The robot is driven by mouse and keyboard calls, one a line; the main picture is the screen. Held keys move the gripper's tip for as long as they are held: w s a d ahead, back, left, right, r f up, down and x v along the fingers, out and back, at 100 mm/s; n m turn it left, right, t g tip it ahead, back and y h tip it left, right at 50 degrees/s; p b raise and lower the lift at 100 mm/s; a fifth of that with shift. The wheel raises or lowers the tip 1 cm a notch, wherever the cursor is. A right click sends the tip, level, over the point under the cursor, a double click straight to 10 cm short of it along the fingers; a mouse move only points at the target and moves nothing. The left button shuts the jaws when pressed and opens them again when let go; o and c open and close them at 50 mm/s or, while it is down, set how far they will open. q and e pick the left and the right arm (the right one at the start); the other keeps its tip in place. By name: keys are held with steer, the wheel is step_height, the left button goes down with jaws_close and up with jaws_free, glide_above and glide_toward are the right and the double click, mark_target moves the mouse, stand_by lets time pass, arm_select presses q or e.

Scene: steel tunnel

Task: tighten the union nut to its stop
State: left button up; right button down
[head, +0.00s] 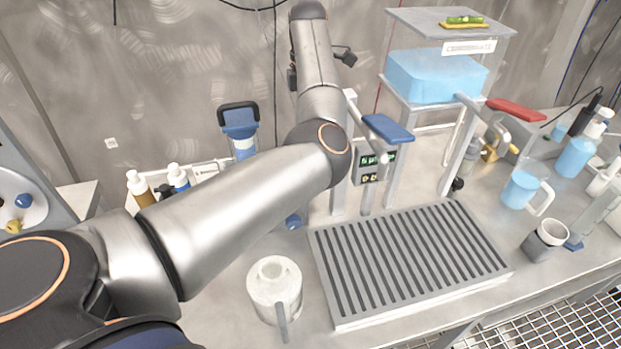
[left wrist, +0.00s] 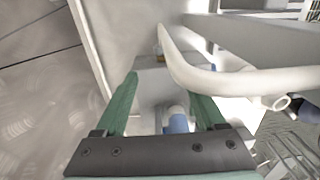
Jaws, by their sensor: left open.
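My left gripper (left wrist: 166,85) is open, with its two green fingers apart in the left wrist view. Between and beyond the fingers, a blue part on a white tube (left wrist: 177,122) shows; I cannot tell whether it is within the jaws' reach. A thick white curved pipe (left wrist: 215,80) passes close to the right finger. In the head view my left arm reaches up and away, and its gripper is not visible. A brass-coloured fitting (head: 491,151) sits by the pipework under the red handle; I cannot tell for sure whether it is the union nut. My right gripper is in neither view.
A slatted drain tray (head: 332,318) lies on the bench, with a white jug (head: 275,284) to its left. A blue-filled tank (head: 437,75) stands above. A blue lever (head: 388,128), red lever (head: 516,110), grey cup (head: 545,240) and blue-filled jug (head: 521,188) are nearby.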

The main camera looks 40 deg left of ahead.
arm_select(q)
steer(key=f, duration=0.9)
steer(key=f+b, duration=0.1)
steer(key=f, duration=0.4)
steer(key=shift+s+d, duration=0.35)
steer(key=shift+c, duration=0.4)
jaws_close()
